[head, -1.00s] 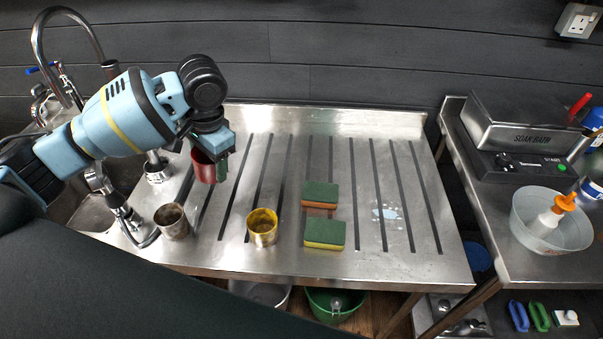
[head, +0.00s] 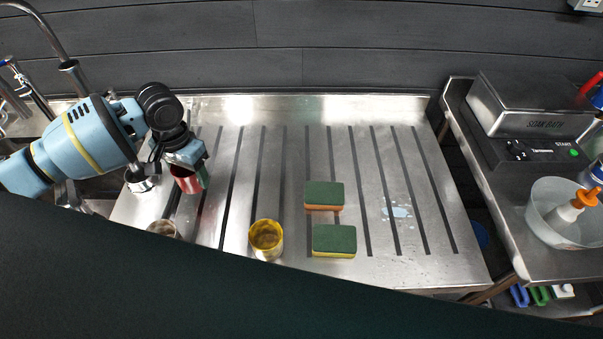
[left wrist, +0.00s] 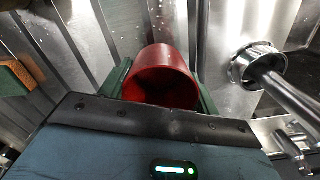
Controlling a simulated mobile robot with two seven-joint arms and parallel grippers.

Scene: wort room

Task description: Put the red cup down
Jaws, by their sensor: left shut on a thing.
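My left gripper (head: 188,168) is shut on the red cup (head: 186,184), over the left part of the ribbed steel drainboard (head: 290,262). In the left wrist view the red cup (left wrist: 165,62) sits between the two green fingers of my left gripper (left wrist: 160,90), its open mouth facing the camera. The cup looks about upright. I cannot tell whether its base touches the steel. My right gripper is not in view.
A yellow-rimmed cup (head: 266,240) and a partly hidden grey cup (head: 163,228) stand near the front. Two green-topped sponges (head: 324,194) (head: 334,239) lie mid-board. Metal fittings (left wrist: 262,65) stand beside the held cup.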

